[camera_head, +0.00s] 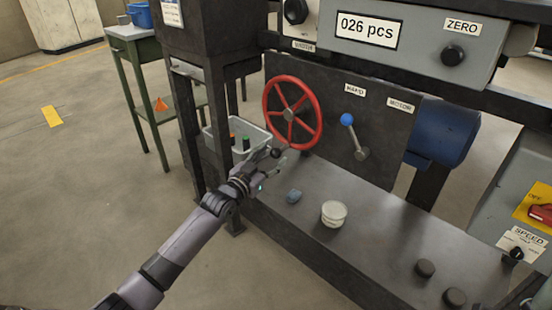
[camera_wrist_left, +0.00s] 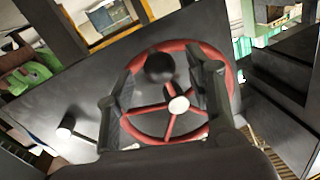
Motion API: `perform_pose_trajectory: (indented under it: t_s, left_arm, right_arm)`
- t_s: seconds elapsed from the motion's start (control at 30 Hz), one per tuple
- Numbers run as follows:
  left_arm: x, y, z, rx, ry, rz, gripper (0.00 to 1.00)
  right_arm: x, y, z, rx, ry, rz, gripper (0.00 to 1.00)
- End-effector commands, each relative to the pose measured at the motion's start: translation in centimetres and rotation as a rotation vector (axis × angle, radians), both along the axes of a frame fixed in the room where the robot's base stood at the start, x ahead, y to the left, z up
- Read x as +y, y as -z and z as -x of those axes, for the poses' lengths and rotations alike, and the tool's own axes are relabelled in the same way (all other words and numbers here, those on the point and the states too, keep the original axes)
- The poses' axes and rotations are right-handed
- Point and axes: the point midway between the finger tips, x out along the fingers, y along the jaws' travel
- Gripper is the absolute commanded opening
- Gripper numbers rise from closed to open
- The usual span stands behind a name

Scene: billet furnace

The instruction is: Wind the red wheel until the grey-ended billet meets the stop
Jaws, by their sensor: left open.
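In the left wrist view the red wheel (camera_wrist_left: 232,78) fills the middle. Its black ball knob (camera_wrist_left: 160,67) shows between the fingers in that view. No grey-ended billet or stop can be made out. My right gripper is out of view.
A blue-knobbed lever (camera_head: 347,120) is right of the wheel. A pale tray (camera_head: 262,130) with small coloured items is behind my gripper.

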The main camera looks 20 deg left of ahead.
Motion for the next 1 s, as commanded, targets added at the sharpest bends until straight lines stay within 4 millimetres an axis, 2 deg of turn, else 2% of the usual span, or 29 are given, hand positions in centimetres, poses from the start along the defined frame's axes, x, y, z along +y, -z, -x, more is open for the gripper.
perform_pose_trajectory:
  t_s: [0.03,0.2,0.6,1.0]
  left_arm:
    - [-0.1,0.1,-0.8,-0.003,0.000,0.000,0.49]
    - [-0.4,0.1,-2.5,-0.002,0.000,0.001,0.49]
    - [-0.5,0.0,-3.1,0.000,0.000,0.000,0.49]
    - [-0.5,0.0,-3.1,-0.001,0.000,0.000,0.23]
  right_arm:
    - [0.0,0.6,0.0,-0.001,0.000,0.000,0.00]
    - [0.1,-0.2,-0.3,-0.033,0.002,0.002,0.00]
    - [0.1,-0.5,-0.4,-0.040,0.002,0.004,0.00]
    - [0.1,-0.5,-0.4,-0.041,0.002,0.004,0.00]
